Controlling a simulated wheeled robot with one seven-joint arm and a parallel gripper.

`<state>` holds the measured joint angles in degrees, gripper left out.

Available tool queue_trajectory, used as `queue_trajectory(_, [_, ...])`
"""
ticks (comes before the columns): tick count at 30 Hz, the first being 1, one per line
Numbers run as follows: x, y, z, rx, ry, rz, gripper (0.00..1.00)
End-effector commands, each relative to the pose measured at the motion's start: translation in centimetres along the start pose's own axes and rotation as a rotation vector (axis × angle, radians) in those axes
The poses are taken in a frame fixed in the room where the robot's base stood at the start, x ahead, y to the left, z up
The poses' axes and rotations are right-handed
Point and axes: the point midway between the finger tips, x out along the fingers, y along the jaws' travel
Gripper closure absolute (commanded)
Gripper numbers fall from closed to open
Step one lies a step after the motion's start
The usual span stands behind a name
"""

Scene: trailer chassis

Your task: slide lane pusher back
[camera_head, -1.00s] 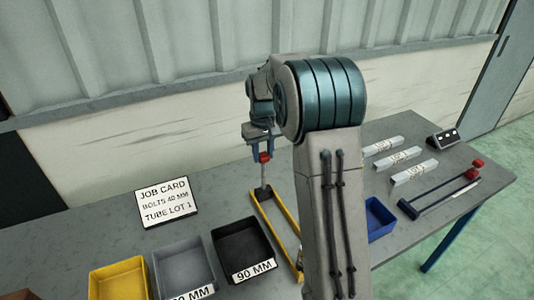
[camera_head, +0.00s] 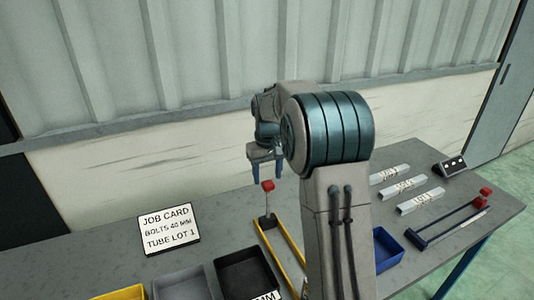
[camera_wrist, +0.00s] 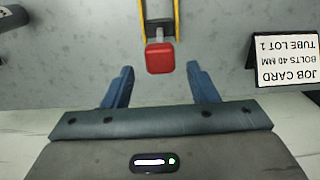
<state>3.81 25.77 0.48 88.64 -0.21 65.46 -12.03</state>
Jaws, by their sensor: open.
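The lane pusher is a red knob (camera_head: 267,186) on a thin upright post with a dark foot. It stands at the far, wall-side end of a lane between two yellow rails (camera_head: 291,243). My gripper (camera_head: 267,172) is open and empty just above the knob. In the wrist view the red knob (camera_wrist: 160,57) shows just beyond the fingertips, centred between the two blue fingers and touching neither. The yellow rails also show at the top of the wrist view. My arm hides part of the bench to the right of the lane.
A job card (camera_head: 169,229) stands left of the lane. Black (camera_head: 246,268), grey (camera_head: 182,285) and yellow bins line the front. A blue bin (camera_head: 388,250), pale bars (camera_head: 404,188) and a second red-knobbed slider (camera_head: 450,220) lie to the right. The wall is close behind.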

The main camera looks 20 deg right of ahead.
Motion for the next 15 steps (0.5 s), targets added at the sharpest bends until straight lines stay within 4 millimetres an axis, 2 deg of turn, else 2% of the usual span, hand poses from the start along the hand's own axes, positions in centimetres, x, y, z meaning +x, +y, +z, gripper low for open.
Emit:
queue_trajectory(9, [-7.4, -0.1, -0.1, -0.003, 0.005, 0.001, 0.47])
queue_trajectory(15, [-10.5, -0.1, -0.1, -0.002, 0.004, 0.000, 0.47])
